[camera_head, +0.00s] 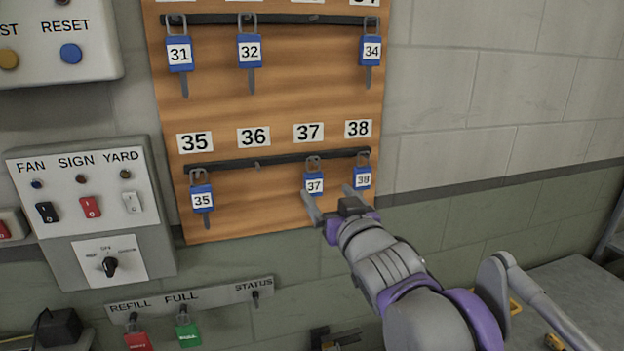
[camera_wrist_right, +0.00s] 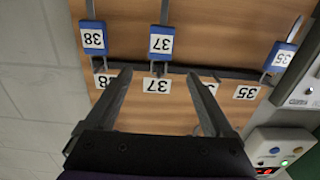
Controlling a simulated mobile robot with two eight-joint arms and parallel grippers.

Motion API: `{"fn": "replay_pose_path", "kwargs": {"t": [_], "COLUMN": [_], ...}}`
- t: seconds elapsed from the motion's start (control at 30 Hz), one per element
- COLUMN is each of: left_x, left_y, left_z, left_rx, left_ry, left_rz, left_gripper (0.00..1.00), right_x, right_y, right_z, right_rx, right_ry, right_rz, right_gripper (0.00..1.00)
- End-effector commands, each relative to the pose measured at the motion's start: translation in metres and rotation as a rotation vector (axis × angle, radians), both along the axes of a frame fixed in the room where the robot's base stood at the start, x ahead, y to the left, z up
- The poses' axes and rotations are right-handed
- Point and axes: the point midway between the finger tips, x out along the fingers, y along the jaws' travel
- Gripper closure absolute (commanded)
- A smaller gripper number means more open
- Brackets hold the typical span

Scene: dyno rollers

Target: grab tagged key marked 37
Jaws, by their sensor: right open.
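The key tagged 37 (camera_head: 314,186) hangs by its metal loop from the lower dark rail of the wooden key board, under the printed label 37. Its tag is blue with a white number patch; its lower part is hidden near my fingers. In the right wrist view the tag (camera_wrist_right: 161,43) appears upside down. My right gripper (camera_head: 327,192) is open and empty, its fingers in front of the lower rail by tags 37 and 38. In the wrist view the fingertips (camera_wrist_right: 160,75) stand either side of tag 37's line, short of the tag. My left gripper is not in view.
Key 38 (camera_head: 362,178) hangs close to the right of 37. Key 35 (camera_head: 202,198) hangs farther left; place 36 is bare. Keys 31, 32 and 34 hang on the upper rail. A switch box (camera_head: 90,205) is mounted left of the board (camera_head: 250,215).

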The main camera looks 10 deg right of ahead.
Motion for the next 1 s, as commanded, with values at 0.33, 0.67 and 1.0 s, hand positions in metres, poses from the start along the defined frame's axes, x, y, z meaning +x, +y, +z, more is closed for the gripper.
{"fn": "replay_pose_path", "kwargs": {"t": [0.33,0.67,1.0], "left_x": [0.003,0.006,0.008], "left_y": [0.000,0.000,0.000], "left_z": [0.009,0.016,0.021], "left_rx": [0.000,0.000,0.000], "left_ry": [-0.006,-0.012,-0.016], "left_rz": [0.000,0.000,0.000], "left_gripper": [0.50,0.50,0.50], "right_x": [0.048,0.082,0.106], "right_y": [0.002,0.000,0.000], "right_z": [0.002,0.005,0.004], "right_rx": [0.000,-0.001,0.000], "right_ry": [-0.002,-0.002,-0.001], "right_rz": [0.001,0.000,0.001], "right_gripper": [0.12,0.12,0.12]}}
